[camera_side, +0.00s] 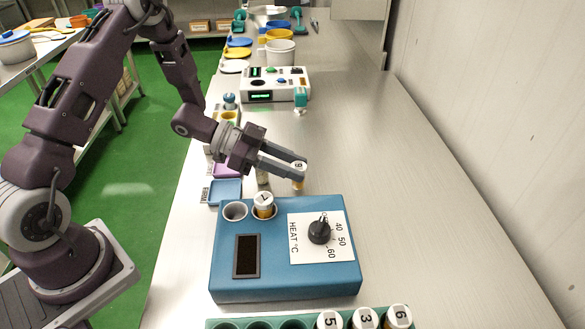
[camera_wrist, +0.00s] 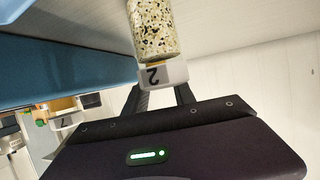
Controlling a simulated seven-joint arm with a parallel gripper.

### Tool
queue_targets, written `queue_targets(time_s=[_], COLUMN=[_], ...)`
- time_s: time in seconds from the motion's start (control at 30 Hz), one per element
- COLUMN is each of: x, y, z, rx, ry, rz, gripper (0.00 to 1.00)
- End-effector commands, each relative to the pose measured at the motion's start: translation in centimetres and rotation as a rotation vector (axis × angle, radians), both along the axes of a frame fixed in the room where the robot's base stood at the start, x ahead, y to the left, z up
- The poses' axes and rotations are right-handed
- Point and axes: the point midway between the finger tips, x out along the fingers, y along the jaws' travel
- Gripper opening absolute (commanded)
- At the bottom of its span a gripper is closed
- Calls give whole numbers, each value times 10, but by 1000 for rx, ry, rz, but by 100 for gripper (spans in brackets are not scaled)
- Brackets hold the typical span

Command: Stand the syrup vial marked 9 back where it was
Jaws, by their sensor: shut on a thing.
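The speckled vial (camera_side: 262,177) stands under my gripper, close behind the heater. A blue tray (camera_side: 225,190) and a purple tray (camera_side: 227,171) lie to the left. A white control box (camera_side: 275,84) and pots stand farther back. The bench to the right is clear.

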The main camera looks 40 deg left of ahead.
Motion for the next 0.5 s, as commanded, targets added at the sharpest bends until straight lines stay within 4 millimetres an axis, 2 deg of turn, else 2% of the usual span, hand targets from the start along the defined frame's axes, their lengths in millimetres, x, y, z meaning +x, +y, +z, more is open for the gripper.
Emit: queue_targets(time_s=[0.37,0.4,0.5], x=[0,0,0], y=[0,0,0], z=[-7,-8,-7], rx=[0,0,0], ry=[-1,-2,-2], rz=[0,-1,-1], gripper=[0,35,53])
